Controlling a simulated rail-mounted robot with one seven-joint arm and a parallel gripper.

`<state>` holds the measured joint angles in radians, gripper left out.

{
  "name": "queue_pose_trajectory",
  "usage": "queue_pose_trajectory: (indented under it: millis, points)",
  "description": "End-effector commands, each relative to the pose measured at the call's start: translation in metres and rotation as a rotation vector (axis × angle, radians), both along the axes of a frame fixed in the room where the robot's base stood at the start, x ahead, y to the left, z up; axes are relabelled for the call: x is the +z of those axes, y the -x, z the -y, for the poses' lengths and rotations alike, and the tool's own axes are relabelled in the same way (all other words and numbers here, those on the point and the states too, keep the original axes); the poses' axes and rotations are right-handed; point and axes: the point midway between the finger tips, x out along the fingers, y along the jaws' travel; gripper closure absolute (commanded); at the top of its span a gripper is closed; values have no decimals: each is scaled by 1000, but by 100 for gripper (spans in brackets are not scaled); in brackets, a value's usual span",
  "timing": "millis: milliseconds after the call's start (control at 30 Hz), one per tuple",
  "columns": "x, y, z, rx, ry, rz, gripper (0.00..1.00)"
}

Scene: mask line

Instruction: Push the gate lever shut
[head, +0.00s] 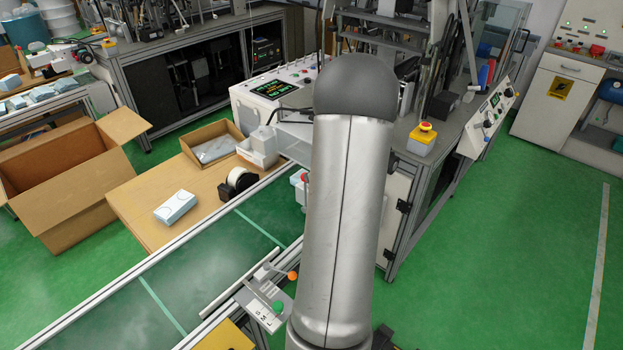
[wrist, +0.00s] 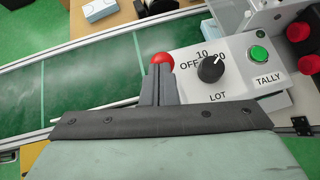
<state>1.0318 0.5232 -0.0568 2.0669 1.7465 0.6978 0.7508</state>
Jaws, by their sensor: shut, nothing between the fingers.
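A pale bar (wrist: 108,107) shows left of the fingers.
The control box (wrist: 235,72) has a black LOT dial (wrist: 211,69) and green TALLY button (wrist: 259,53). The conveyor belt (head: 195,268) runs diagonally. A tape dispenser (head: 238,183) and blue-white carton (head: 175,207) sit on the table beyond. Green floor is open at right.

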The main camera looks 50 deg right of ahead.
Motion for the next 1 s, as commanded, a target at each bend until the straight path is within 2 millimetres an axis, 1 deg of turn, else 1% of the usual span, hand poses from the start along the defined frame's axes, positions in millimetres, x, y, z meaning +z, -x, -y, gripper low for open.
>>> queue_pose_trajectory:
  millis: [400,533,667,767,1000]
  points:
    - [1,-3,0,3,1,4,100]
    - [2,0,-1,3,1,4,100]
    - [4,14,-4,4,1,2,100]
    - [8,33,-8,6,1,2,100]
    - [54,64,-16,8,6,4,100]
